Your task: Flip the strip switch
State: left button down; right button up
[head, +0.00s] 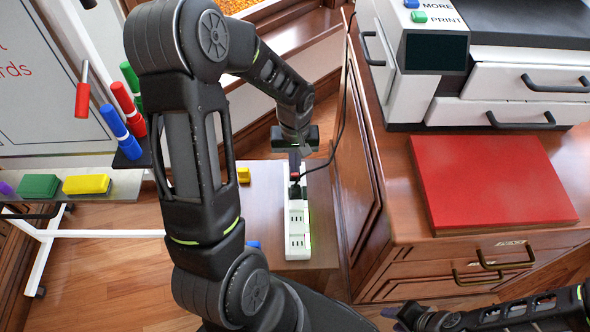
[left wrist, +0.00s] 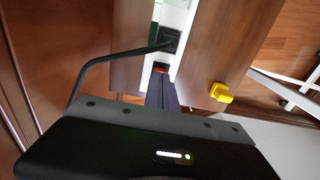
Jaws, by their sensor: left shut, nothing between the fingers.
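The white power strip (head: 298,222) lies lengthwise on a low brown wooden surface in the head view. The red switch (head: 294,176) shows at the strip's far end, and also in the left wrist view (left wrist: 161,70). My left gripper (head: 295,158) is shut and empty, pointing down at the switch end. Its fingertips (left wrist: 160,84) are right by the switch; whether they touch cannot be told. My right gripper (head: 402,316) is low in the head view, away from the strip; its jaw opening is unclear.
A wooden cabinet (head: 392,215) with a red book (head: 490,183) and a printer (head: 500,80) stands right of the strip. A yellow block (head: 243,175) lies left of the strip. A whiteboard stand with markers (head: 113,122) is at left.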

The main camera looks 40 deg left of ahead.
pick_arm(q)
jog(key=shift+f+b, duration=0.75)
jog(key=shift+f, duration=0.2)
dwell(0.8)
jog(key=shift+r+p, duration=2.7)
jog(key=shift+r, duration=0.85)
jog(key=shift+w, duration=0.1)
jog(key=w+d+f+m+t+h+p, duration=0.1)
jog(key=w+d+f+m+t+p, duration=0.1)
jog(key=d, duration=0.5)
jog(key=w+d+f+m+t+h+p, duration=0.1)
jog(key=d+f+m, duration=0.15)
jog(key=d, duration=0.35)
jog(key=s+d+f+m+g+h+p, duration=0.1)
jog(key=s+d+p, duration=0.2)
jog(key=s+d, duration=0.4)
jog(key=s+d+f+g+h+p, duration=0.1)
jog(key=s+d+f+p, duration=0.1)
jog(key=s+d, duration=0.5)
jog(key=s+p, duration=0.1)
jog(key=s, duration=0.1)
jog(key=shift+s+d+f+m, duration=0.25)
jog(key=shift+s+m, duration=0.05)
jog(key=shift+m, duration=0.05)
